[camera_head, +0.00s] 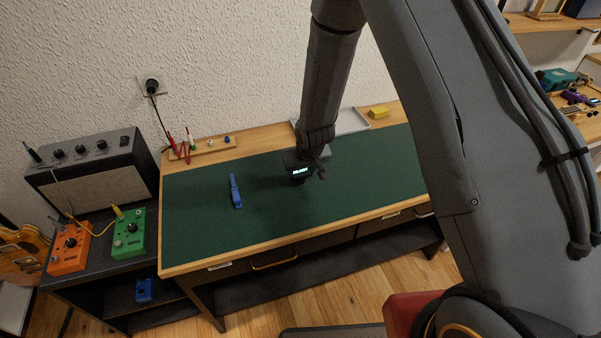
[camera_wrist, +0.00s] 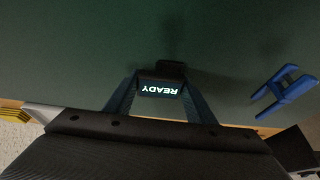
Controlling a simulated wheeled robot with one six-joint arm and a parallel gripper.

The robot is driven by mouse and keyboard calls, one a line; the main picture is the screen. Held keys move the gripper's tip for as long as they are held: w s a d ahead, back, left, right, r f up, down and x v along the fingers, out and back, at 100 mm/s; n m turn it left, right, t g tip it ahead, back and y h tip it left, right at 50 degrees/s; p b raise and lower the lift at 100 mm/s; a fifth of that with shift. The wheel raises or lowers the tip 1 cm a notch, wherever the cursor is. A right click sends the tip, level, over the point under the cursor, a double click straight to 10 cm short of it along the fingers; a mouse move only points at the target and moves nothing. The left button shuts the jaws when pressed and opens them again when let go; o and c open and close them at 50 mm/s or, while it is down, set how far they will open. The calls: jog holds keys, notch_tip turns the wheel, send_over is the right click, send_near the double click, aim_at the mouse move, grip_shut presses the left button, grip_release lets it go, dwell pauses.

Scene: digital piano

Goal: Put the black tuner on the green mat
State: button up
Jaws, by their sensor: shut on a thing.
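The black tuner (camera_wrist: 161,76) is between the two fingers of my gripper (camera_wrist: 160,98) in the wrist view, with its lit screen reading "READY". In the head view the tuner (camera_head: 299,172) shows under my gripper (camera_head: 308,167), over the middle of the green mat (camera_head: 280,215). My gripper is shut on the tuner. I cannot tell whether the tuner touches the mat or hangs just above it. The mat covers most of the workbench top.
A blue clamp-like thing (camera_head: 235,191) lies on the mat to the left. A grey tray (camera_head: 345,122) and a yellow block (camera_head: 378,112) are at the back edge. A wooden tray (camera_head: 215,146) with small items is at the back left. The mat's front is clear.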

jog(key=shift+f, duration=0.2)
jog(key=o, duration=1.2)
